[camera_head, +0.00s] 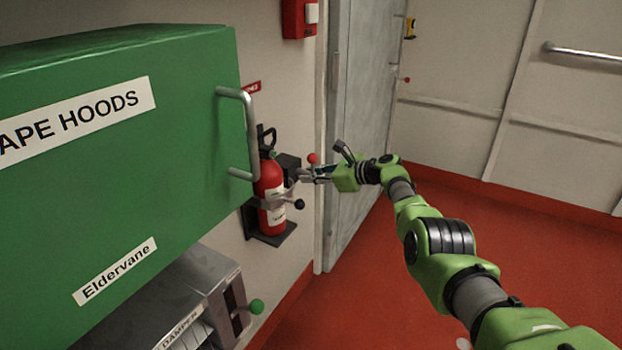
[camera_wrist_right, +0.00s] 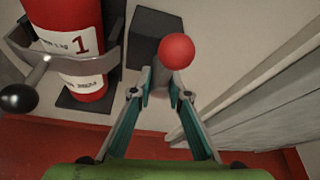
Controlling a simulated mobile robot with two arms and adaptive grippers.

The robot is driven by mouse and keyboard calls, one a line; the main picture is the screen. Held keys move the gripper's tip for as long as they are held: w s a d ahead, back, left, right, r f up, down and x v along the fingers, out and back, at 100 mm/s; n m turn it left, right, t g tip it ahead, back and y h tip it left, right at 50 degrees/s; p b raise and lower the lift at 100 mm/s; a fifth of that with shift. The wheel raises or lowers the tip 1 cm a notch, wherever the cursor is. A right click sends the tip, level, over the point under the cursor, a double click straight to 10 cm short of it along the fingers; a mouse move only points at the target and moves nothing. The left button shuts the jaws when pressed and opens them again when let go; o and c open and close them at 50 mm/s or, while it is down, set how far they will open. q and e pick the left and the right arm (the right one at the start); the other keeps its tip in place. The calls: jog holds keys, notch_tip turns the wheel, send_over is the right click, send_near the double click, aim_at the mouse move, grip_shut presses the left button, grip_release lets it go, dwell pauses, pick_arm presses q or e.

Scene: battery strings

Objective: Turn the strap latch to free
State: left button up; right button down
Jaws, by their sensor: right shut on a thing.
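A red fire extinguisher (camera_head: 270,196) stands upright in a wall bracket, with a grey metal strap around it. A lever with a black knob (camera_head: 299,204) sticks out from the strap; in the wrist view the black knob (camera_wrist_right: 18,97) is at the left. Beside the extinguisher is a dark box (camera_wrist_right: 158,38) on the wall, and a short grey lever with a red ball (camera_wrist_right: 177,51) stands in front of it. My right gripper (camera_head: 309,174) is shut on the red-ball lever, its fingertips (camera_wrist_right: 160,88) around the grey stem just below the ball. My left gripper is out of view.
A green cabinet (camera_head: 190,130) with a metal handle (camera_head: 250,120) juts out to the left of the extinguisher. Below it is a grey unit with a green knob (camera_head: 256,306). A grey door (camera_head: 358,110) is close on the right. The red floor (camera_head: 350,300) is clear.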

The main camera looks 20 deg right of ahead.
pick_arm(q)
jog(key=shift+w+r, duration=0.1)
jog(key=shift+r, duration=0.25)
pick_arm(e)
jog(key=shift+s+f, duration=0.1)
jog(key=shift+f, duration=0.05)
jog(key=c, duration=1.9)
grip_release()
jog(key=shift+d, duration=0.1)
jog(key=shift+s+d+r, duration=0.25)
jog(key=shift+d, duration=0.05)
jog(key=v, duration=1.1)
jog(key=shift+a, duration=0.15)
